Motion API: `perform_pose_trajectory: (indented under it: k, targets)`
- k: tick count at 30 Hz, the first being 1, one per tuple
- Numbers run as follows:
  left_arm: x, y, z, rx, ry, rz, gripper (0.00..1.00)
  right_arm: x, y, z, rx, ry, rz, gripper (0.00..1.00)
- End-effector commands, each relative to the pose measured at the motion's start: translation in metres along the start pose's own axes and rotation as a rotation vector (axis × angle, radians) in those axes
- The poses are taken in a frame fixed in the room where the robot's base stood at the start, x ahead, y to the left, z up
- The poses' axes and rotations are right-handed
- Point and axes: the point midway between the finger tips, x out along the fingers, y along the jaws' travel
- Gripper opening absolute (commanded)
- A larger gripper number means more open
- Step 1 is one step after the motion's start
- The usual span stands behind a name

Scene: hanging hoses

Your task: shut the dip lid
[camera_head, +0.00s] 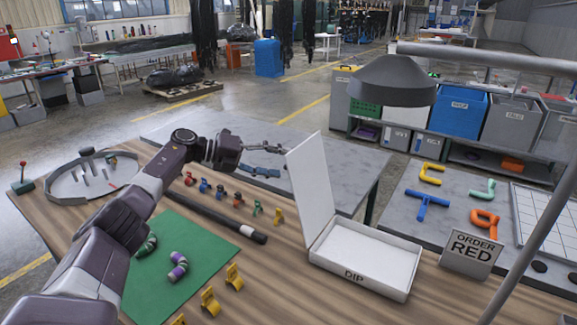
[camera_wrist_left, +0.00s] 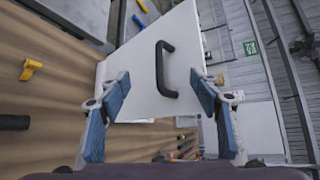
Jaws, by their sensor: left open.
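The white DIP box (camera_head: 366,256) stands on the wooden table, open and apparently empty. Its white lid (camera_head: 312,190) stands steeply up from the box's left side, tilted a little to the left. My left gripper (camera_head: 279,163) is at the lid's outer face, to its left. In the left wrist view the lid (camera_wrist_left: 140,75) faces me with a black handle (camera_wrist_left: 160,70). The open blue-padded fingers are on either side of the handle, with gaps to it. Whether they touch the lid I cannot tell. My right gripper is not in view.
A grey lamp (camera_head: 392,82) hangs above the box. An ORDER RED sign (camera_head: 470,254) stands to its right. A dark rod (camera_head: 222,218), small coloured clips and a green mat (camera_head: 196,262) with hose pieces lie left of the box.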

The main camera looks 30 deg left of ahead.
Motion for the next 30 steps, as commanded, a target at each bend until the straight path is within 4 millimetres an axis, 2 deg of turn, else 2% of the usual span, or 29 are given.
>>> perform_pose_trajectory:
  k: [12,27,30]
  targets:
    - [0.03,0.001,0.0,0.0,0.0,0.0,0.58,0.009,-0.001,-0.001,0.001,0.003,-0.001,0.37]
    - [0.036,0.0,0.0,0.0,0.001,0.0,0.58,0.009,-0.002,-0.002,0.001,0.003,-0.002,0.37]
    - [0.036,0.0,0.0,0.0,0.001,0.0,0.47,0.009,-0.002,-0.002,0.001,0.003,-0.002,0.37]
